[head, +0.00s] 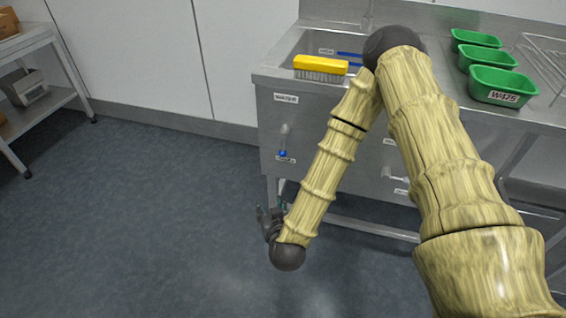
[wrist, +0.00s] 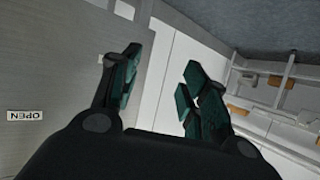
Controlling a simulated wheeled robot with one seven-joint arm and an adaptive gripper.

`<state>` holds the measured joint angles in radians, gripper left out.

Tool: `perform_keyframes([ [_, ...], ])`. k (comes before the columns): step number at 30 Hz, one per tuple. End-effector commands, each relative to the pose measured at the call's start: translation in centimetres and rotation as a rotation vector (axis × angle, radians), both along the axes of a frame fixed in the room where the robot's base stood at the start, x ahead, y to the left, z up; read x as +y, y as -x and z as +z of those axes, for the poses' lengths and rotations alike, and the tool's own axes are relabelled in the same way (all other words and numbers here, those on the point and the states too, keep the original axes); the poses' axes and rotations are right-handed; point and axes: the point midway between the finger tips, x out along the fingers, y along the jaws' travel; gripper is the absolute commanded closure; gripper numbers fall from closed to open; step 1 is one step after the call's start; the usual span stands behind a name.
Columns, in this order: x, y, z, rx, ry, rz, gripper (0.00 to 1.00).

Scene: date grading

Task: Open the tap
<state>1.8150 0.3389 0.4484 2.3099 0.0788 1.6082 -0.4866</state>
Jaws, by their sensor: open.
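The tap (head: 283,153) is a small blue-tipped fitting on the front panel of the steel sink unit (head: 270,128), below a label reading WATER (head: 286,98). A small label sits just beneath it, too small to read. My gripper (head: 270,216) is low in front of the unit, below and slightly left of the tap, and not touching it. In the wrist view my gripper (wrist: 160,85) has its dark green fingers apart with nothing between them.
A second pale handle (head: 397,175) is on the panel's right, partly behind my arm. A yellow brush (head: 320,67) lies on the sink top, and green tubs (head: 503,86) stand at the right. A shelf rack (head: 35,90) stands far left. The floor (head: 130,220) between is clear.

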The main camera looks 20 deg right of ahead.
Motion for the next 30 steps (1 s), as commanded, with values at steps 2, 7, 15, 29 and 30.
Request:
perform_keyframes([
  [2,-0.8,-2.3,0.4,-0.104,0.022,-0.064,0.55],
  [7,-2.9,-5.4,3.8,-0.277,0.080,-0.196,0.55],
  [15,-4.9,-6.8,7.0,-0.393,0.132,-0.316,0.55],
  [29,-6.9,-11.2,7.3,-0.402,0.134,-0.326,0.55],
  [30,-7.2,-11.8,7.2,-0.402,0.135,-0.325,0.55],
])
